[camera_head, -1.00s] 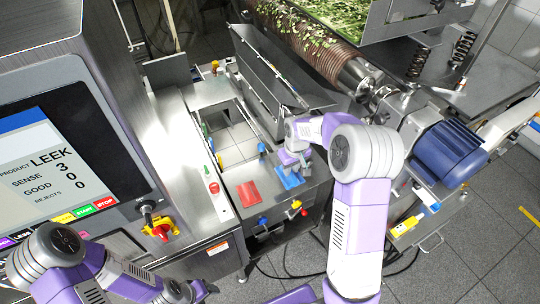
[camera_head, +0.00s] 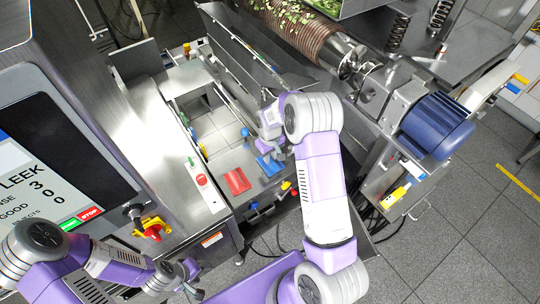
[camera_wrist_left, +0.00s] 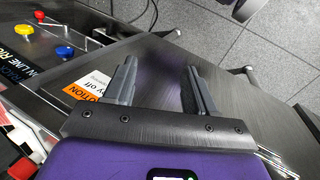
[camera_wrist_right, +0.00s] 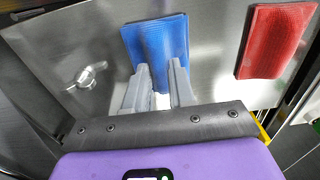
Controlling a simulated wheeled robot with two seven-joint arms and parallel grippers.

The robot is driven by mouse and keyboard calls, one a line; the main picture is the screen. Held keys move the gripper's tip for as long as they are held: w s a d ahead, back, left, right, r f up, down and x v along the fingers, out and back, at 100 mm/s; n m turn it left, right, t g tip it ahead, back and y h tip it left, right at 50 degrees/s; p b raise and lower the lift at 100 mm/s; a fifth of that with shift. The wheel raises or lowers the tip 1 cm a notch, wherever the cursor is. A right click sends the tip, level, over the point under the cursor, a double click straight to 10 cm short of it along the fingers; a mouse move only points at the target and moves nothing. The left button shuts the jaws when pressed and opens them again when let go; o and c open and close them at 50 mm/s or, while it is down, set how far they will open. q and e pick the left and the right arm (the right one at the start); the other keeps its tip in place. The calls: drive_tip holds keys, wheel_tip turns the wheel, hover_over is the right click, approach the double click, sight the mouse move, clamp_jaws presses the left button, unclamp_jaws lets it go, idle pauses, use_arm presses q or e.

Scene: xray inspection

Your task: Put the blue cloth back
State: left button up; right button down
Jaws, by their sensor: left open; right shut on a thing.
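The blue cloth (camera_head: 268,167) is at the metal ledge, to the right of a red cloth (camera_head: 236,181). In the right wrist view the blue cloth (camera_wrist_right: 154,38) spreads out beyond my right gripper (camera_wrist_right: 160,68), whose fingers are shut on its near edge. I cannot tell whether the cloth lies on the metal or slightly above it. The red cloth (camera_wrist_right: 276,40) lies flat and apart from it. In the head view my right gripper (camera_head: 275,146) partly covers the blue cloth. My left gripper (camera_wrist_left: 160,75) is open and empty above a dark metal surface.
The inspection machine's screen (camera_head: 30,170) stands at the left, with a yellow and red switch (camera_head: 150,228) beside it. Coloured knobs (camera_head: 253,206) sit along the ledge's front. A blue motor (camera_head: 437,125) is at the right. Open floor (camera_head: 450,240) lies at the lower right.

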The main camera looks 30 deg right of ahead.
drive_tip(key=shift+f, duration=0.25)
drive_tip(key=c, duration=0.9)
unclamp_jaws()
drive_tip(key=shift+c, duration=0.2)
wheel_tip(320, 180, up, 12)
